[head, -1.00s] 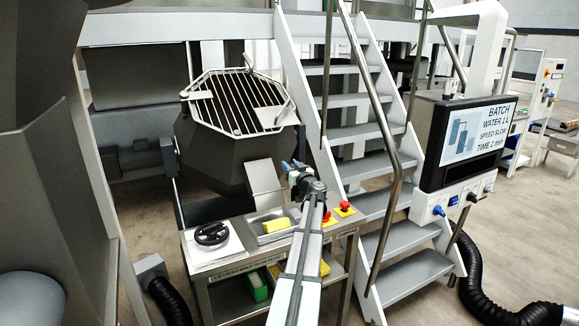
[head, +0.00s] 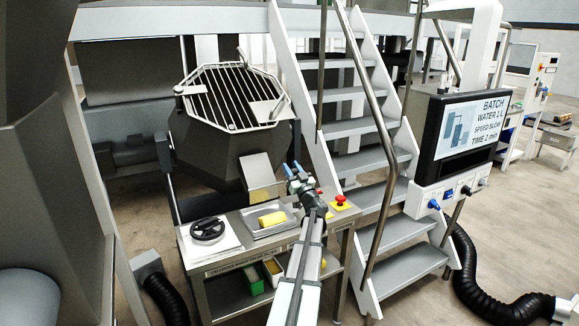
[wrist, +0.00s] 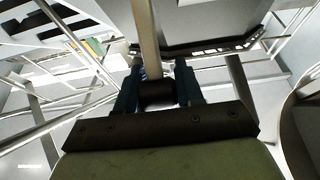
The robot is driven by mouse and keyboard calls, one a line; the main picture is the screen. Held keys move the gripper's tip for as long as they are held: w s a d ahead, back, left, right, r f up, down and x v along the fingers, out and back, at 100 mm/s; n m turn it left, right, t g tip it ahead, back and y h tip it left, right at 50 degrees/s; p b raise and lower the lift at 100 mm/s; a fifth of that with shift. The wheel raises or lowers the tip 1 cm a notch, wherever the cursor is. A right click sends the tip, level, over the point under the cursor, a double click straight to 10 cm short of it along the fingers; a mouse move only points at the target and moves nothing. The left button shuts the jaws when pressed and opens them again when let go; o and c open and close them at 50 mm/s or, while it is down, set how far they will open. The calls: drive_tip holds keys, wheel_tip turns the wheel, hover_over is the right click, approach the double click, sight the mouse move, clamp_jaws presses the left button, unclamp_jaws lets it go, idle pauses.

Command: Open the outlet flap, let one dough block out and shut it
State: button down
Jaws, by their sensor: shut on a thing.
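The hopper (head: 215,145) is a dark octagonal vessel with a barred lid. Its outlet flap (head: 258,172) is a light grey plate on the lower front, with a thin tan bar (head: 268,192) along its lower edge. My gripper (head: 295,176) is at the right end of this bar, beside the flap. In the wrist view my gripper (wrist: 157,92) is shut on a tan bar (wrist: 150,45), which looks like the flap's handle. A yellow dough block (head: 272,219) lies in the shallow metal tray (head: 255,233) below the flap. The outlet mouth behind the flap is hidden.
A black handwheel (head: 208,229) is left of the tray on the table. A red stop button (head: 340,200) is at the table's right corner. Stairs with a handrail (head: 375,110) rise close on the right, beside a display panel (head: 470,130). Bins (head: 272,268) stand on the lower shelf.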

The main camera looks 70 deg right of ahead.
drive_tip(key=s+a+f, duration=0.3)
drive_tip(key=f, duration=0.2)
drive_tip(key=shift+s+t+h, duration=0.15)
drive_tip(key=shift+t+h, duration=0.25)
drive_tip(key=shift+f, duration=0.1)
idle(0.7)
idle(0.6)
drive_tip(key=c, duration=0.8)
unclamp_jaws()
drive_tip(key=v, duration=1.3)
drive_tip(key=shift+a+f, duration=0.15)
drive_tip(key=shift+f, duration=0.3)
